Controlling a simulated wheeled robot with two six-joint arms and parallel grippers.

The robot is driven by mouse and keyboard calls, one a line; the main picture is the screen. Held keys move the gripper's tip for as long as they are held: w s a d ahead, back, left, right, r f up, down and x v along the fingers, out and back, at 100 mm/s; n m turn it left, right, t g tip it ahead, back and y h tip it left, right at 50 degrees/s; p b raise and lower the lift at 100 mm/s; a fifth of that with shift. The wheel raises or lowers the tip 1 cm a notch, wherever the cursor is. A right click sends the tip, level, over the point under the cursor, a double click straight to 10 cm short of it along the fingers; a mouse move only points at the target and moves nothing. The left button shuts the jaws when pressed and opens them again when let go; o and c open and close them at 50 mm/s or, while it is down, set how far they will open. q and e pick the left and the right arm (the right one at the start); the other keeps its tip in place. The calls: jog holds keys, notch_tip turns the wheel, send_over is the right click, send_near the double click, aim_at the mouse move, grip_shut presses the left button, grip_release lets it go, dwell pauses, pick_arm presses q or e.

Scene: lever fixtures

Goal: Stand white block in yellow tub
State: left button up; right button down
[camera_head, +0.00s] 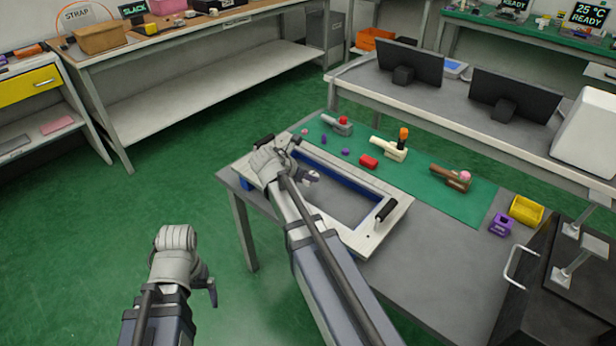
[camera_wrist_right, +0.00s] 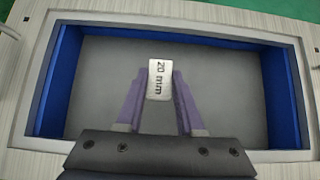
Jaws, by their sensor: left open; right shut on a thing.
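The white block (camera_wrist_right: 160,80), marked "20 mm", is between the two purple fingers of my right gripper (camera_wrist_right: 158,92) in the right wrist view. In the head view my right gripper (camera_head: 308,177) is over the left part of the white frame; the block is too small there to make out clearly. The yellow tub (camera_head: 526,210) stands at the right end of the table, well apart from the gripper. My left gripper (camera_head: 212,292) hangs open and empty over the floor, left of the table.
The white frame (camera_head: 372,243) has blue inner walls and black handles. Behind it, a green mat (camera_head: 420,177) holds several lever fixtures and small coloured pieces. A purple holder (camera_head: 500,225) stands beside the tub. A black cabinet (camera_head: 560,285) is at the right.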

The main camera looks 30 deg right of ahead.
jog(key=shift+f+b, duration=0.45)
jog(key=shift+f, duration=0.15)
jog(key=c, duration=0.5)
grip_release()
jog(key=shift+r, duration=0.1)
jog(key=shift+r+p, duration=0.55)
jog(key=shift+p, duration=0.05)
jog(key=shift+p+v, duration=4.3)
jog(key=shift+v, duration=1.75)
